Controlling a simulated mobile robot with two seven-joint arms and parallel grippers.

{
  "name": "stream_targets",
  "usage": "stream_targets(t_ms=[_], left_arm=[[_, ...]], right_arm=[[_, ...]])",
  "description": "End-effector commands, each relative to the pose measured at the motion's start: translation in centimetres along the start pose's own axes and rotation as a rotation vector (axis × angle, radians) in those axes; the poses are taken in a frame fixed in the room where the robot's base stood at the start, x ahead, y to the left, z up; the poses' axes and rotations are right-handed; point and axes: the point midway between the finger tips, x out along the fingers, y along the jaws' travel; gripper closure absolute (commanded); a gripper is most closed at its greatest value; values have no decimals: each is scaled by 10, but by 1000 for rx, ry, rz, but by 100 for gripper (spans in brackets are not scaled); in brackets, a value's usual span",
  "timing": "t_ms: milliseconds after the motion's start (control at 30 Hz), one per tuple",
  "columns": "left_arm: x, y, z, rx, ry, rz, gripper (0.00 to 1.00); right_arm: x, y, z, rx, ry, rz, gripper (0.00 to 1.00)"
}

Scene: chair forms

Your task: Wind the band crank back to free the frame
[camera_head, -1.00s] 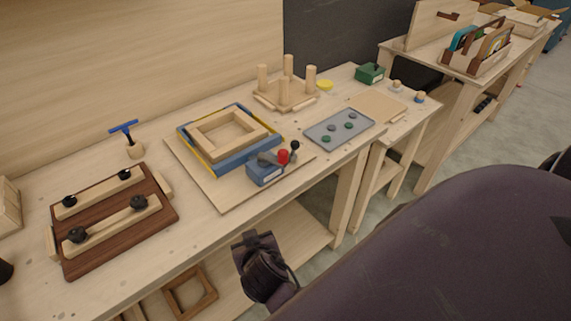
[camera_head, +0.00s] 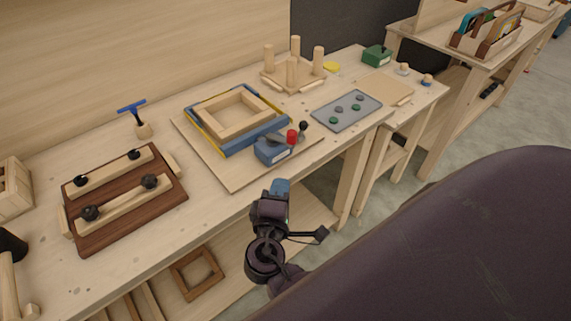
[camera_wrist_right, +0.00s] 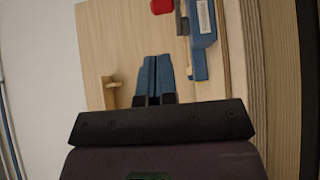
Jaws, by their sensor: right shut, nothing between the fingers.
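The wooden frame (camera_head: 232,114) lies on a light board, with a blue and yellow band clamp (camera_head: 248,140) around it. At the clamp's near right corner sits a blue crank box (camera_head: 272,151) with a red knob (camera_head: 292,136) and a black knob (camera_head: 303,126). The red knob (camera_wrist_right: 162,6) and a blue part with a white label (camera_wrist_right: 201,40) show at the top of the right wrist view. My right gripper (camera_head: 281,186) is shut and empty, below the crank box and in front of the bench edge. Its blue fingers (camera_wrist_right: 154,78) touch each other. My left gripper is out of view.
A dark clamping board (camera_head: 130,200) lies at left, near a blue T-handled tool (camera_head: 135,112). A pegged stand (camera_head: 293,68) and a grey tray (camera_head: 346,109) stand to the right. The bench edge lies close to my right gripper.

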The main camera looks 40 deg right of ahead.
Motion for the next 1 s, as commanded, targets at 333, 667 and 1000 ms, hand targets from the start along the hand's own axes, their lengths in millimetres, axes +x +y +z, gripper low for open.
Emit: stream_targets(t_ms=[333, 667, 1000], left_arm=[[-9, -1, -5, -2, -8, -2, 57], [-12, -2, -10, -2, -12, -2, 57], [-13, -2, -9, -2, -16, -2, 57]], right_arm=[[56, 3, 0, 3, -1, 2, 100], [110, 2, 0, 4, 0, 0, 100], [133, 0, 0, 5, 0, -2, 100]])
